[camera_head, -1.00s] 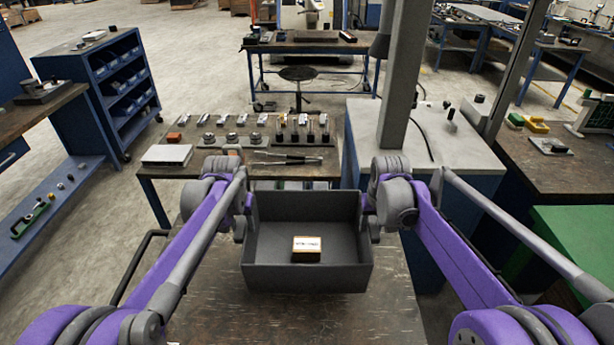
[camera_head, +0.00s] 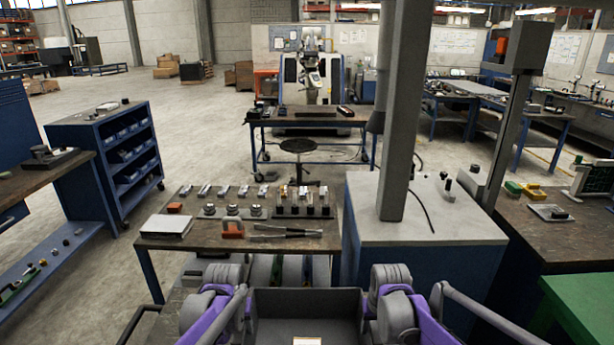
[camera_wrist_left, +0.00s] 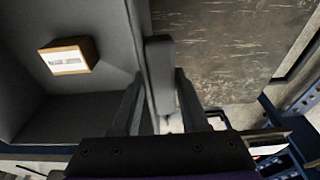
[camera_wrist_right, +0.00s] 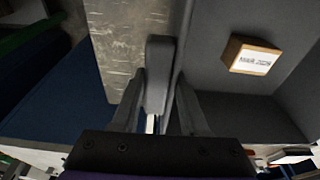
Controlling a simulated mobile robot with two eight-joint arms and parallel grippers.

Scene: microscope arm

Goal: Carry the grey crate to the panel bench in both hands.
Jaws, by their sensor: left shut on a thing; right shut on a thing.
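The grey crate (camera_head: 306,302) is at the bottom centre of the head view, cut off by the lower edge, between my two arms. A small wooden block with a white label lies inside it; it shows in the left wrist view (camera_wrist_left: 68,57) and the right wrist view (camera_wrist_right: 250,54). My left gripper (camera_wrist_left: 158,95) is shut on the crate's left wall. My right gripper (camera_wrist_right: 157,95) is shut on its right wall. In the head view the arms hide the fingertips. I cannot tell which bench is the panel bench.
A brown bench (camera_head: 215,238) with small parts stands just beyond the crate. A white-topped blue cabinet (camera_head: 430,220) with a grey column (camera_head: 403,110) is right of it. A blue bin shelf (camera_head: 112,150) stands left. Open floor (camera_head: 205,120) lies at left centre.

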